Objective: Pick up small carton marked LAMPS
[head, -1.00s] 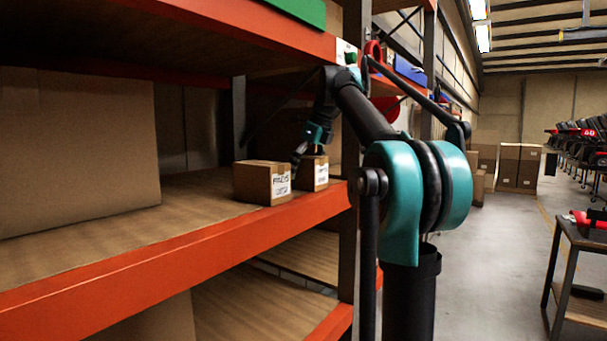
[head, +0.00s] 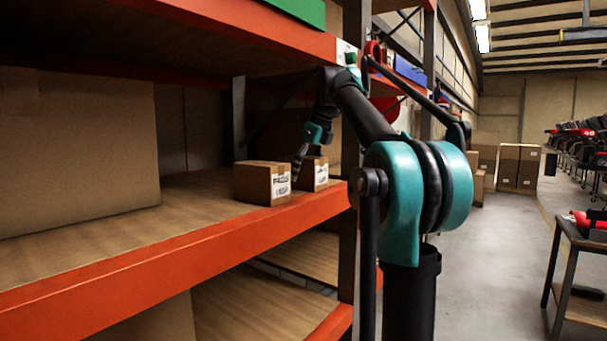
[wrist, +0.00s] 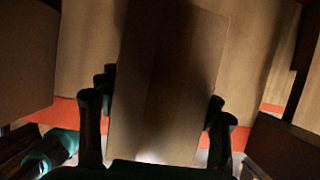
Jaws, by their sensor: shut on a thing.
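A small brown carton with a white label (head: 320,175), whose print is too small to read surely, stands on the orange-edged shelf, right of a second small carton. My gripper (head: 306,158) reaches down onto it from above, with one finger in the gap between the two cartons. In the wrist view the held carton (wrist: 165,80) fills the middle, with a dark finger on either side of it. My gripper is shut on this carton. It looks upright and still at shelf height; its underside is hidden.
The second small carton (head: 258,183), with a label that looks like FUZES, stands close on the left. A large carton (head: 75,150) fills the shelf's left part. The upper shelf (head: 220,25) is overhead, and a dark upright post (head: 349,240) stands right of the cartons.

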